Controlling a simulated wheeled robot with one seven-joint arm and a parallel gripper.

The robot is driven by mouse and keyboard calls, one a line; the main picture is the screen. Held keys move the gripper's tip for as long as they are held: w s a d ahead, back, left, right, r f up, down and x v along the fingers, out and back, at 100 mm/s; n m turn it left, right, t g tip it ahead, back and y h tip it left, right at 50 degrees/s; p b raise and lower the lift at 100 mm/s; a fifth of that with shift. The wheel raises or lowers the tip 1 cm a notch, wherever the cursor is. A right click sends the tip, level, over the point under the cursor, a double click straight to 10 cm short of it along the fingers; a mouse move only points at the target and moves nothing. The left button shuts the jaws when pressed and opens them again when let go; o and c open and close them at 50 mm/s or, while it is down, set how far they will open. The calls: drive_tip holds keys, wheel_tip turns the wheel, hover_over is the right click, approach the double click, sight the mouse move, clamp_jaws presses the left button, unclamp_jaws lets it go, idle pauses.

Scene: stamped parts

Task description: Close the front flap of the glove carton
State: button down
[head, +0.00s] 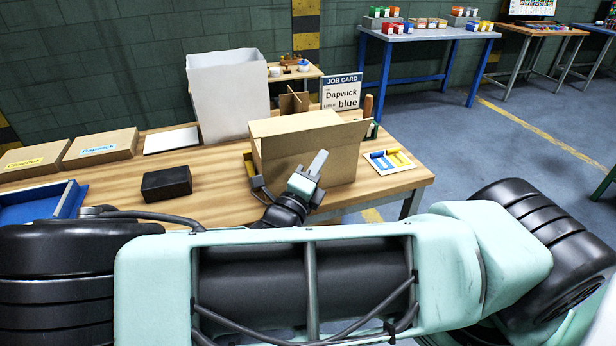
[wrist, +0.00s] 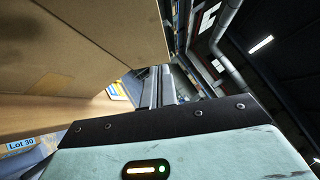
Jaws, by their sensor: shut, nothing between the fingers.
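The glove carton, a brown cardboard box (head: 325,158), stands upright near the right end of the wooden table. A cardboard flap (head: 294,124) shows along its top; I cannot tell for certain which flap it is. My gripper (head: 318,163) is shut and empty, its fingers pointing up in front of the carton's near face. In the wrist view the carton's cardboard (wrist: 75,60) fills the left side, close beside the gripper fingers (wrist: 158,85). I cannot tell whether the fingers touch it. The carton's inside is hidden.
A black box (head: 166,184) and a blue tray (head: 45,203) lie to the left on the table (head: 225,200). A tall white bin (head: 228,95) and a job card (head: 342,92) stand behind. A card with blue and yellow pieces (head: 390,161) lies right of the carton.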

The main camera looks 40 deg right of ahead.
sight(323, 130)
drive_tip(key=shift+w+d+r+p, duration=0.1)
drive_tip(key=shift+w+d+r, duration=0.25)
drive_tip(key=shift+w, duration=0.3)
drive_tip(key=shift+w+d+r+p, duration=0.15)
drive_tip(key=shift+w+d+r, duration=0.2)
drive_tip(key=shift+w, duration=0.35)
drive_tip(key=shift+w+d+r+p, duration=0.1)
drive_tip(key=shift+w+d+r, duration=0.25)
drive_tip(key=shift+w, duration=0.3)
drive_tip(key=shift+r, duration=0.1)
